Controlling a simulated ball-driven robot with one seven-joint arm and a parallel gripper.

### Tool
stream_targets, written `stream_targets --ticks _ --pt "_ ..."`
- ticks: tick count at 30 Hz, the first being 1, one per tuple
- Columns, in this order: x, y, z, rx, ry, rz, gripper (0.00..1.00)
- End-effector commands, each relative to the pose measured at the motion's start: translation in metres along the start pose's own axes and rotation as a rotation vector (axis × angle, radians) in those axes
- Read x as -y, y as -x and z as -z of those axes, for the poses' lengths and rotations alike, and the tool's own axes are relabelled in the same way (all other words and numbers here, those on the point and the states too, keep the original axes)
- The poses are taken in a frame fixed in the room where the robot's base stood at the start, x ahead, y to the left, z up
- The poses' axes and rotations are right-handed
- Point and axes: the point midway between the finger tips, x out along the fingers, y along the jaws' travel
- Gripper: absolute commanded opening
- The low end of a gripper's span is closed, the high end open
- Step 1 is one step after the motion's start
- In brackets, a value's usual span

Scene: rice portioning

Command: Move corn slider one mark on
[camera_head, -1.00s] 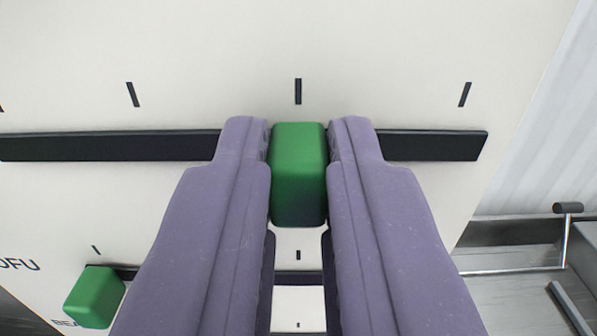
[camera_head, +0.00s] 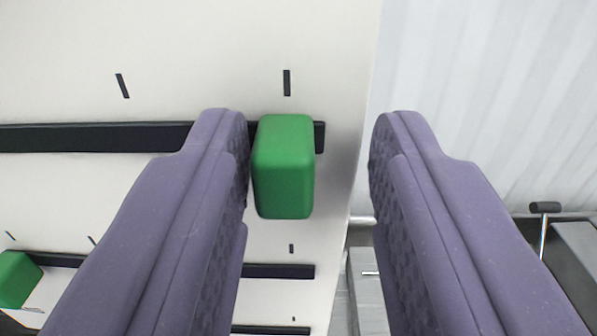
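A green slider knob (camera_head: 284,165) sits near the right end of the upper dark track (camera_head: 95,137), under the rightmost mark (camera_head: 287,83). Another mark (camera_head: 122,86) is on its left. My gripper (camera_head: 311,118) is open around the knob. The left finger is right beside the knob's left side; I cannot tell whether they touch. The right finger stands well clear of the knob, with panel and background showing between. No label for this track is in view, so I cannot read whether it is the corn one.
The off-white panel (camera_head: 200,40) ends just right of the track. A second green knob (camera_head: 17,280) sits on a lower track (camera_head: 280,271) at the far left, with another dark track below. A corrugated white wall (camera_head: 480,60) and a metal fixture with a handle (camera_head: 545,208) lie to the right.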

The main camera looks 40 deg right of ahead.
Motion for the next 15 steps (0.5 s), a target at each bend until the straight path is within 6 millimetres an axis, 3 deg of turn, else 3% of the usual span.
stream_targets --ticks 10,15 --pt "0.002 0.003 0.001 -0.001 0.000 0.003 0.43" --pt "0.002 0.030 0.001 -0.001 0.000 0.003 0.43"
